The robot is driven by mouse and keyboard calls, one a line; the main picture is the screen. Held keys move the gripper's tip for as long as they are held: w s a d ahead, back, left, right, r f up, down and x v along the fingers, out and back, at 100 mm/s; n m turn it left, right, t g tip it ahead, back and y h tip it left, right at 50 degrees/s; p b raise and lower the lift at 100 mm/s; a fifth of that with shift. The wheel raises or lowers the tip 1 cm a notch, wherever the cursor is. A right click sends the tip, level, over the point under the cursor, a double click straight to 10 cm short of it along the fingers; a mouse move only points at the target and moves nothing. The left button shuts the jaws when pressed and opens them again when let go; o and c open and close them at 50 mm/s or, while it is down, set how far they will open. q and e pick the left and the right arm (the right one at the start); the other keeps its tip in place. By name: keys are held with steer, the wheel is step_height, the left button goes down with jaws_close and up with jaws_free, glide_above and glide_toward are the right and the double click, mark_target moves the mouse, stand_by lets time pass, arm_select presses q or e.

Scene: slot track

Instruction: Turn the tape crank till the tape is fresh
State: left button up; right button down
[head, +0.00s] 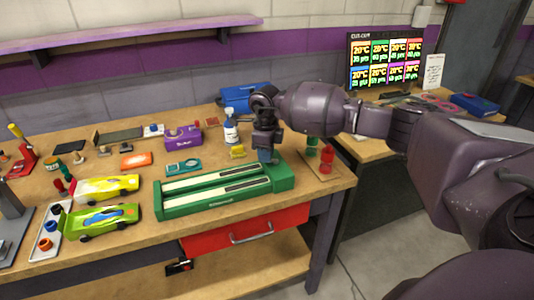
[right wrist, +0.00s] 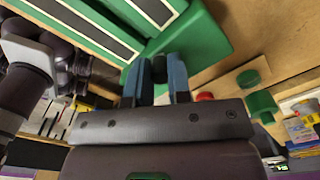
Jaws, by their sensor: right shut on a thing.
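The green tape unit (head: 225,203) lies on the bench with two white strips along its top, each with a dark band. It also shows at the top of the right wrist view (right wrist: 205,45). My right gripper (head: 268,156) is at the far right part of the unit, pointing down. In the right wrist view its blue fingers (right wrist: 161,75) are closed around a small dark knob, the crank handle (right wrist: 159,66), beside the green body. The rest of the crank is hidden by the fingers. My left gripper is not in view.
Red and green pieces (head: 327,160) stand on a small wooden board just right of the unit. A white bottle (head: 231,128), a yellow block (head: 237,152) and a teal device (head: 183,167) are behind it. Toy cars (head: 106,220) lie to the left. A red drawer (head: 240,233) is below.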

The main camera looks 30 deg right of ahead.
steer(key=m, duration=0.2)
steer(key=m+p, duration=0.1)
steer(key=shift+w+d+r+m, duration=0.2)
steer(key=shift+w+d+m, duration=0.15)
steer(key=shift+w+m, duration=0.05)
steer(key=m, duration=0.1)
steer(key=m+p, duration=0.1)
steer(key=shift+w+d+m, duration=0.15)
steer(key=shift+d+m, duration=0.15)
steer(key=shift+d+m+p, duration=0.2)
steer(key=shift+m+p, duration=0.1)
steer(key=shift+m, duration=0.4)
steer(key=shift+d+m, duration=0.1)
steer(key=shift+m, duration=0.4)
steer(key=shift+w+d+f+m+p, duration=0.1)
steer(key=shift+m+p, duration=0.2)
steer(key=shift+m, duration=0.1)
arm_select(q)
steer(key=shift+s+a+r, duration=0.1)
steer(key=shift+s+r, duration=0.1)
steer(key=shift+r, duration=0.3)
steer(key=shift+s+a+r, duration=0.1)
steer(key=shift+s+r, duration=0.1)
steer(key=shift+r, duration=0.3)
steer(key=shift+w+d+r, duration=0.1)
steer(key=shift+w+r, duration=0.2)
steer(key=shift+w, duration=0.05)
